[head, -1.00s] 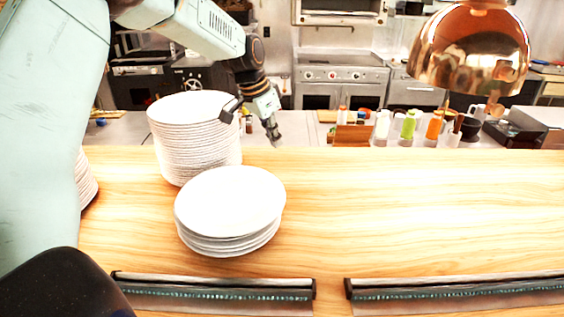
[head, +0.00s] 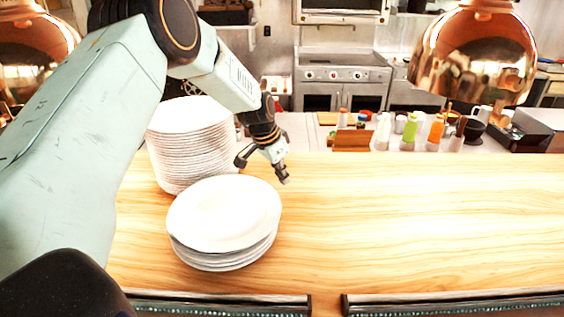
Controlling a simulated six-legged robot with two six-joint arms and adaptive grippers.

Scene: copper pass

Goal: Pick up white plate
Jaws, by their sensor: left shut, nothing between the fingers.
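A short stack of white plates (head: 222,215) lies on the wooden counter, left of the middle in the head view. A taller stack of white plates (head: 188,150) stands just behind it, partly hidden by my left arm. My left gripper (head: 284,178) is shut and empty. It appears just up and to the right of the short stack's far edge, pointing down, apart from the plates as far as I can tell. My right gripper is not in view.
The wooden counter (head: 430,215) is clear to the right. A copper lamp (head: 475,55) hangs at the upper right. Several bottles, including an orange one (head: 436,130), stand beyond the far edge. Dark ticket rails (head: 450,303) run along the near edge.

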